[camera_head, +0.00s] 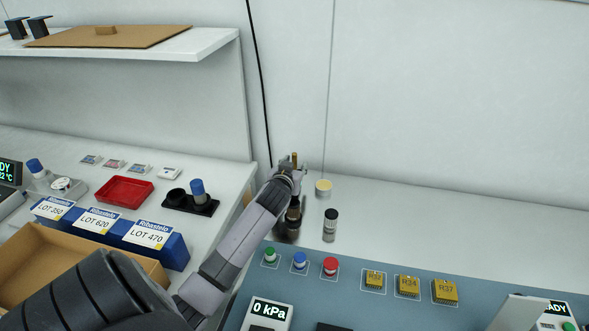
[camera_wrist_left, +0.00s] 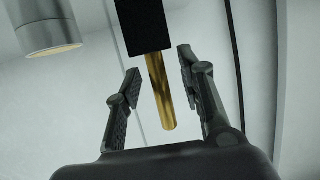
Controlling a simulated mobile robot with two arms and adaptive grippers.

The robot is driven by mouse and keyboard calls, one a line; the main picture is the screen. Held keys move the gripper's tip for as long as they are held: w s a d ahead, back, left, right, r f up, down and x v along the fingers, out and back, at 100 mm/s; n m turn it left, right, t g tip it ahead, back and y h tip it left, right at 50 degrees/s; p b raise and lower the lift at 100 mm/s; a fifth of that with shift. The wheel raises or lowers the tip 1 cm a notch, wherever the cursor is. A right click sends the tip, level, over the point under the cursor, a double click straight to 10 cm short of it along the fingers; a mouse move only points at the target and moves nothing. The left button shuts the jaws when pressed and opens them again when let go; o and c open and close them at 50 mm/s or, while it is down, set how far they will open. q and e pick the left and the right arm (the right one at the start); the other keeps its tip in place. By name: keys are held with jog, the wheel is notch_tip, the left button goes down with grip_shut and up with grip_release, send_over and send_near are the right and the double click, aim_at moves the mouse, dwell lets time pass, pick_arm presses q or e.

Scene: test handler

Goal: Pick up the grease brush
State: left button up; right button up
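The grease brush seems to be the thin upright piece with a brown-gold tip (camera_head: 295,158) at the back of the bench in the head view. In the left wrist view its gold rod (camera_wrist_left: 160,95) comes out of a black part (camera_wrist_left: 140,25). My left gripper (camera_head: 291,170) is at the rod. In the left wrist view the two fingers (camera_wrist_left: 160,76) are open, one on each side of the rod, with a visible gap to each. The lower part of the brush is mostly hidden behind my left gripper in the head view. My right gripper is not in view.
A jar with a cream top (camera_head: 323,186) stands just right of my left gripper, and a black-capped vial (camera_head: 330,222) stands nearer. Coloured knobs (camera_head: 300,260) and yellow blocks (camera_head: 408,284) are on the blue mat. The red tray (camera_head: 124,190) is left. The back right bench is clear.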

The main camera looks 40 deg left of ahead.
pick_arm(q)
grip_shut()
dwell(0.3)
jog(key=shift+r, duration=0.1)
notch_tip(320, 180, up, 20)
dwell(0.8)
